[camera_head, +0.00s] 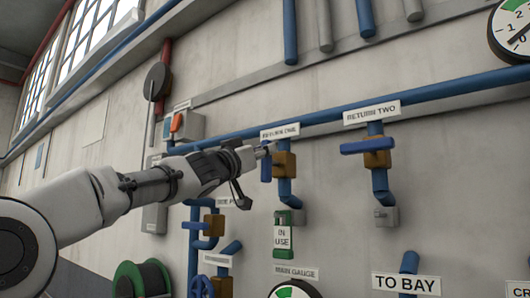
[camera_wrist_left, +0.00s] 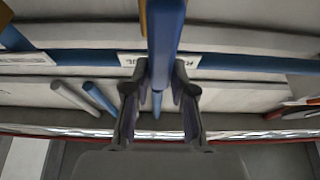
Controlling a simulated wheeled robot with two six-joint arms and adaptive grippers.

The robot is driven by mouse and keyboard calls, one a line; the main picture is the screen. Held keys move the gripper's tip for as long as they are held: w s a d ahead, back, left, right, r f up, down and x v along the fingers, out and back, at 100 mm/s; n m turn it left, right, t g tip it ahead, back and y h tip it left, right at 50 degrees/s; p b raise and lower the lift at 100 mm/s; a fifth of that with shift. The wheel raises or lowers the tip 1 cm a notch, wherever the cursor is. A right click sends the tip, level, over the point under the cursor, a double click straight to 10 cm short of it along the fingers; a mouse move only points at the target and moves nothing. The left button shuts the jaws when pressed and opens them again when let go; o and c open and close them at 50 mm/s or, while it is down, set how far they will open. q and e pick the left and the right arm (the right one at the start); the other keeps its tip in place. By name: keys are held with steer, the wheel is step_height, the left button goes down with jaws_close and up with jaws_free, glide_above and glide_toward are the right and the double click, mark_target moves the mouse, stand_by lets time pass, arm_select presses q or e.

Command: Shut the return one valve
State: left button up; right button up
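The return one valve has a brass body (camera_head: 285,164) on a blue pipe, below a label (camera_head: 280,131) partly covered by my gripper. Its blue handle (camera_head: 266,170) stands upright, roughly along the pipe. My left gripper (camera_head: 264,151) is at the upper end of this handle. In the left wrist view, the blue handle (camera_wrist_left: 165,35) runs between the two fingers of my left gripper (camera_wrist_left: 160,90). The fingers are apart, one on each side, and a firm grip does not show. My right gripper is out of view.
The return two valve (camera_head: 377,152), with its blue handle crosswise, is to the right. A long blue pipe (camera_head: 440,92) runs above both valves. A green "IN USE" tag (camera_head: 282,232) hangs below return one. More valves (camera_head: 212,224) sit at lower left.

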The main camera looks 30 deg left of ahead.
arm_select(q)
steer(key=shift+w+f, duration=0.2)
steer(key=shift+w, duration=0.05)
jaws_close()
